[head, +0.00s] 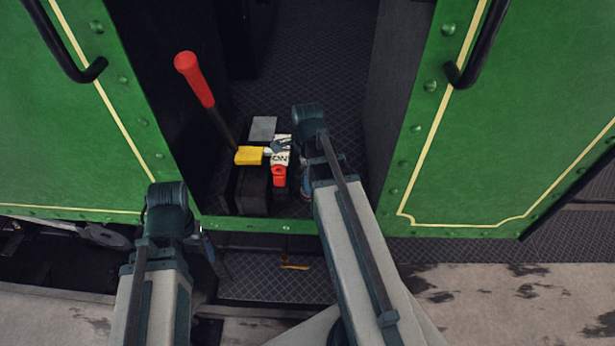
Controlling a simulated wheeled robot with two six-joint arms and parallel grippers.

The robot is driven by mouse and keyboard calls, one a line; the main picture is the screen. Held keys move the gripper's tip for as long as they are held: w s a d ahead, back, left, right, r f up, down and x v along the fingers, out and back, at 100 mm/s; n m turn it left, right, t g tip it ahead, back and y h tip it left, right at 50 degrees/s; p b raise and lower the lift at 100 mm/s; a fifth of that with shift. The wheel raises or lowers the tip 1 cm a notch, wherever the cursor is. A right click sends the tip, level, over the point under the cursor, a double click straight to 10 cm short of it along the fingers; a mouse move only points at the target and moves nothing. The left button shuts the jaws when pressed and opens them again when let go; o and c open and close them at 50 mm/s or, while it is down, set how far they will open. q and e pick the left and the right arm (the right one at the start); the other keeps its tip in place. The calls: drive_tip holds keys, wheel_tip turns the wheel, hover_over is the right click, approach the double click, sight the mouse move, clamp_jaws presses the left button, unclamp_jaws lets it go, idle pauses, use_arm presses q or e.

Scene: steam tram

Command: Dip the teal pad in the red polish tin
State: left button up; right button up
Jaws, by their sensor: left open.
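My left gripper (206,243) hangs by the doorway sill at the lower left, open, small and dark, with nothing seen in it. My right arm reaches into the doorway. Its gripper (284,147) is over a white piece with dark marks (281,159); its jaws are too small and hidden to read. A red object (279,177) stands just below the white piece; I cannot tell whether it is the polish tin. I cannot make out the teal pad for certain; dark teal-grey shapes by the right gripper blend with it.
A yellow block (248,156) and a grey flat piece (263,128) lie on dark boxes beside a red-handled lever (195,80). Green tram panels (75,150) with black handrails (477,50) flank the doorway. A patterned step (275,278) lies below the sill.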

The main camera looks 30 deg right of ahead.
drive_tip(key=shift+r+p, duration=1.7)
drive_tip(key=shift+r, duration=0.3)
